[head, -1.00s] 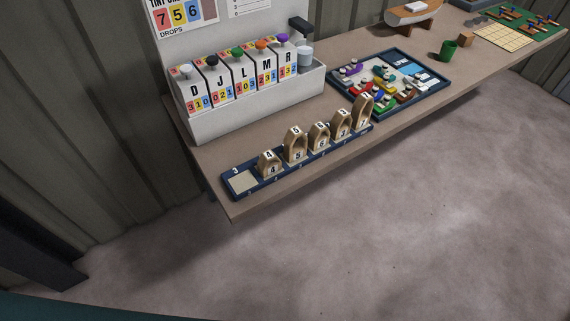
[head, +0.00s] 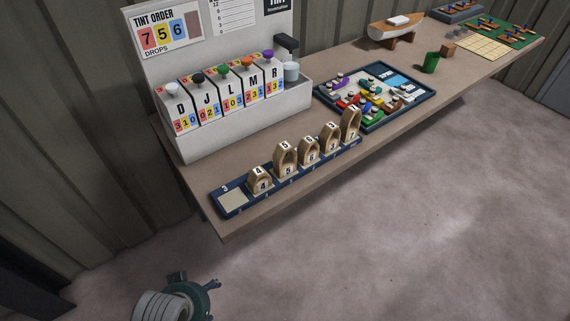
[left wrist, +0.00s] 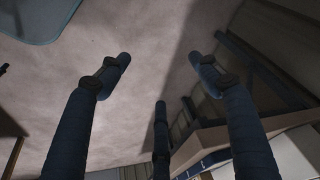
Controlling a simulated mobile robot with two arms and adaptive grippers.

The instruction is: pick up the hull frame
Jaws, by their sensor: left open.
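Several wooden arch-shaped hull frames stand upright in a row on a dark blue rack (head: 227,212) near the table's front edge. The nearest and smallest frame (head: 260,180) is marked 4, the one beside it (head: 285,160) is marked 5, and the tallest frame (head: 351,127) stands at the right end. The rack's left place, marked 3, holds no frame. My left gripper (head: 197,284) is low at the lower left of the head view, off the table and well apart from the frames. In the left wrist view its fingers (left wrist: 160,74) are spread with nothing between them. My right gripper is not in view.
The table (head: 215,227) carries a white tint dispenser (head: 225,125) behind the rack. A dark tray of coloured pieces (head: 374,95), a green cup (head: 430,62) and a boat model (head: 396,30) stand farther right. The floor in front is clear.

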